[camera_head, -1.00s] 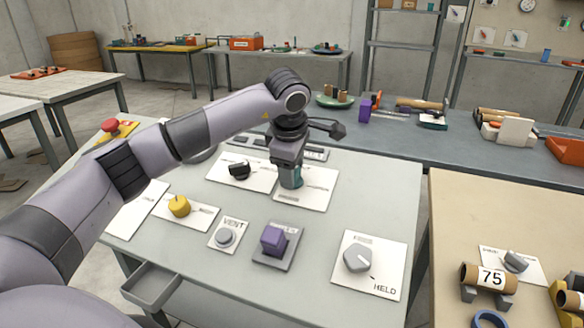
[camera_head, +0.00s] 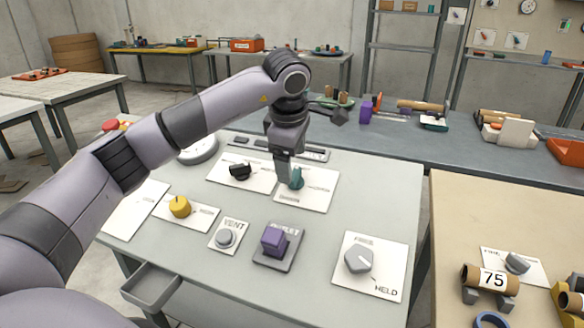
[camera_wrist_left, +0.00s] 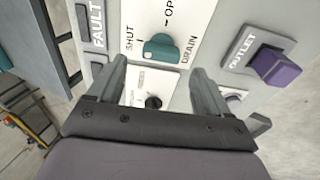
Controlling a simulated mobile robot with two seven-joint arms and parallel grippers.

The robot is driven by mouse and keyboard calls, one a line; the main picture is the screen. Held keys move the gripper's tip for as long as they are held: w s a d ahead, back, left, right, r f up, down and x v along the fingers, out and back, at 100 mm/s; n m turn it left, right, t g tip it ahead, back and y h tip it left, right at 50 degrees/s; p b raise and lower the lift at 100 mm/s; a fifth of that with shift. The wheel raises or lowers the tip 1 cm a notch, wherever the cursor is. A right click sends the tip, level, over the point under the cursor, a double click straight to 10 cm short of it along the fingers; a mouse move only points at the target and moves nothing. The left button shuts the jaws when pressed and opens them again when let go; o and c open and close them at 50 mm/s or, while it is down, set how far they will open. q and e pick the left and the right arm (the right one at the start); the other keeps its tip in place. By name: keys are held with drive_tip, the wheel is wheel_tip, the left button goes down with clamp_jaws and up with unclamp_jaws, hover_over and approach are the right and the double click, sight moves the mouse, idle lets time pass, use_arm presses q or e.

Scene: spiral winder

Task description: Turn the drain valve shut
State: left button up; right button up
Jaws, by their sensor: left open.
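The drain valve is a teal knob (camera_head: 297,180) on a white plate (camera_head: 318,195) at the back middle of the grey table. In the left wrist view the teal knob (camera_wrist_left: 160,47) sits by the printed words SHUT, DRAIN and a cut-off "OP". Its bar lies roughly across that picture, with one end toward the SHUT side; I cannot tell its exact setting. My left gripper (camera_head: 284,182) points down just above the knob, open and empty. In the left wrist view its fingers (camera_wrist_left: 160,75) stand apart, with the knob beyond the gap. My right gripper is not in view.
Near the valve are a black knob (camera_head: 240,170), a yellow knob (camera_head: 180,207), the round VENT knob (camera_head: 226,237), the purple OUTLET block (camera_head: 274,240) and the grey HELD knob (camera_head: 358,261). The table's right side (camera_head: 390,200) is clear.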

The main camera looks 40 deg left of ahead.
use_arm(q)
drive_tip(key=v, duration=0.4)
drive_tip(key=shift+f, duration=0.1)
idle(0.4)
